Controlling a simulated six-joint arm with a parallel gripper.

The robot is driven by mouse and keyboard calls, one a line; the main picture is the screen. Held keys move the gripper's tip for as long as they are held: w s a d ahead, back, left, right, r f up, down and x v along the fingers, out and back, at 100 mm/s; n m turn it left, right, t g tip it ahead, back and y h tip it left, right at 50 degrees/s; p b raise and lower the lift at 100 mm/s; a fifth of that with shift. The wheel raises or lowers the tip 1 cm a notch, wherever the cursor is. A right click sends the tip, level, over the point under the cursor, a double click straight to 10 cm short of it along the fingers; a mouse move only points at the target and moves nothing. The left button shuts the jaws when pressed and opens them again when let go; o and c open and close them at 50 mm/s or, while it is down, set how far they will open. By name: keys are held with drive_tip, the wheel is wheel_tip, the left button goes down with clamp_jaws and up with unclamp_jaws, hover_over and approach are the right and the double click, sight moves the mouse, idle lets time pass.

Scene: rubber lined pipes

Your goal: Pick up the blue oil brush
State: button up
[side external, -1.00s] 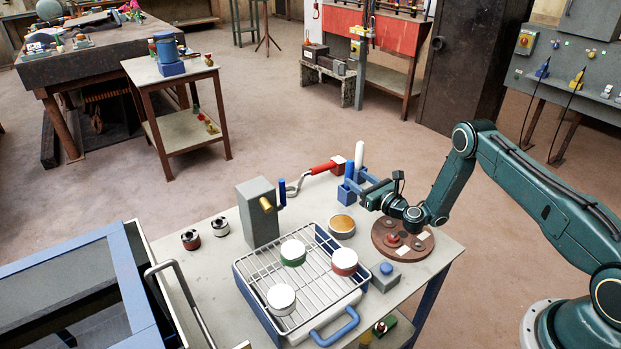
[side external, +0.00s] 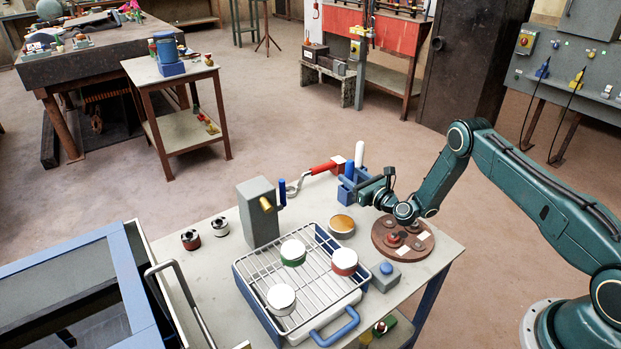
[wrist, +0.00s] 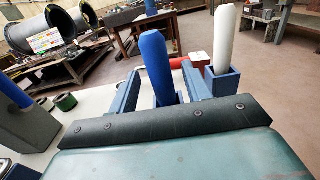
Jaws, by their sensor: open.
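The blue oil brush (side external: 349,169) stands upright, its blue handle above a blue holder at the table's back edge. In the wrist view the handle (wrist: 155,58) rises between the two blue fingers of my gripper (wrist: 161,72), with a gap on each side. My gripper (side external: 358,184) is open and level beside the holder in the side view. The brush's lower end is hidden.
A white-handled brush (wrist: 223,38) stands in a blue holder close to my right finger. A red-handled tool (side external: 323,167) lies behind. A grey box (side external: 258,212) with another blue handle (side external: 282,190), a wire rack (side external: 318,287) and a brown disc (side external: 388,247) share the table.

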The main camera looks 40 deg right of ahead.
drive_tip(key=shift+w, duration=1)
drive_tip(key=c, duration=1)
